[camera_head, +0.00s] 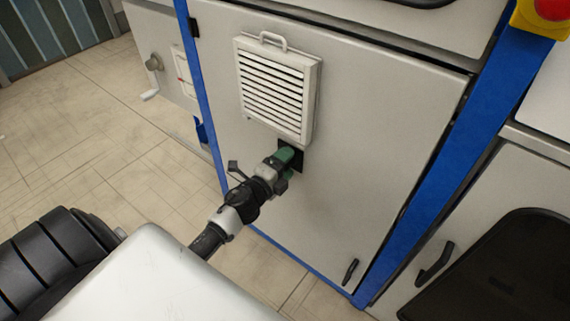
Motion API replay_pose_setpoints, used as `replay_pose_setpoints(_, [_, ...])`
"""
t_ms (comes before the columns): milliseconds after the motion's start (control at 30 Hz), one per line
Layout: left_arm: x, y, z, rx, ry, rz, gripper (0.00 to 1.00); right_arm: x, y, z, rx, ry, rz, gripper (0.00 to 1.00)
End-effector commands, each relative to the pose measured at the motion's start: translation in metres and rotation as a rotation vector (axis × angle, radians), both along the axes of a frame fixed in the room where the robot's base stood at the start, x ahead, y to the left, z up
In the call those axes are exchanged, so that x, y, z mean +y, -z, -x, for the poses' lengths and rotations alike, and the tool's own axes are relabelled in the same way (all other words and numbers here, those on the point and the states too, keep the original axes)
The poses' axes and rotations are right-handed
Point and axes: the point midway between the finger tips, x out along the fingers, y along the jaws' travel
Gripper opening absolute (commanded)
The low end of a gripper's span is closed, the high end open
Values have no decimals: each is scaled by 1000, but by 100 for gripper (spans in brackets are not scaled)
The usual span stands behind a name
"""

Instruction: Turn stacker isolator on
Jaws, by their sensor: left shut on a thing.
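The stacker isolator shows as a green handle (286,155) on a small dark square plate (299,158), set in the grey cabinet door just below a louvred vent. My left gripper (282,172) is at the handle, with its fingers shut on it. The fingers and wrist cover part of the handle and plate, so the exact angle of the handle and any markings cannot be read. My left arm reaches up to it from the lower left. My right gripper is not in view.
The white louvred vent (276,87) with a top handle juts out just above the isolator. Blue frame posts (428,170) flank the grey door. A red button on a yellow box (540,16) is at the top right. Bare tiled floor (95,125) lies left.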

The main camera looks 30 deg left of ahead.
Motion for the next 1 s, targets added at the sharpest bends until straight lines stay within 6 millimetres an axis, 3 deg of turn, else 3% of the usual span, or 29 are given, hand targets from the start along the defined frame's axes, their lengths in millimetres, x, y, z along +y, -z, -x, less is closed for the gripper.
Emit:
replay_pose_setpoints(333, [-1,1,1,3,1,-2,46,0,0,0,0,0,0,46])
replay_pose_setpoints(367, [-1,1,1,3,1,-2,72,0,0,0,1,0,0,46])
replay_pose_setpoints(533, [0,1,0,2,0,-1,96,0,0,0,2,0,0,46])
replay_pose_setpoints(833, [0,1,3,1,0,-1,96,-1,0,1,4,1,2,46])
replay_pose_setpoints(1000, [1,2,24,4,0,-1,96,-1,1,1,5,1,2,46])
